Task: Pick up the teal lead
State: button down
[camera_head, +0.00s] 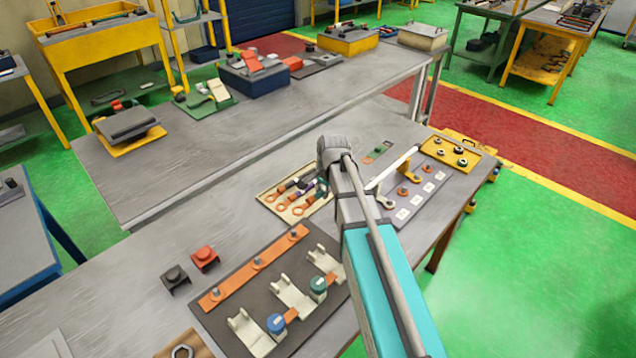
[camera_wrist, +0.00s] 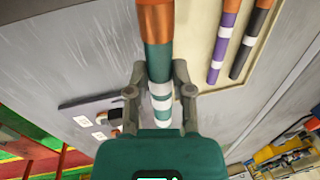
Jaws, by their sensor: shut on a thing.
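In the wrist view, the teal lead (camera_wrist: 157,63) has a copper-coloured end at the top and white bands lower down. My gripper (camera_wrist: 158,78) is shut on it, with one finger on each side around the banded part. The lead runs lengthwise away from the gripper, and its far end is cut off by the picture. A purple lead (camera_wrist: 224,42) and a dark grey lead (camera_wrist: 249,42) lie on the cream tray (camera_wrist: 285,52) to the right, apart from my fingers. The tray (camera_head: 268,198) shows there left of the arm.
A dark board with cream cradles (camera_head: 290,295) lies on the near table. A grey board (camera_head: 445,180) with white labels and posts is right of my arm, with a yellow tray (camera_head: 462,147) behind it. Red and black clips (camera_head: 205,257) (camera_head: 175,279) lie left. Bare tabletop (camera_head: 130,265) is at left.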

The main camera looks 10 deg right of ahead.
jog(key=s+r+p, duration=0.2)
jog(key=s+r, duration=0.1)
jog(key=s, duration=0.3)
jog(key=shift+s+d, duration=0.3)
jog(key=shift+d, duration=0.15)
jog(key=shift+d, duration=0.1)
dwell(1.5)
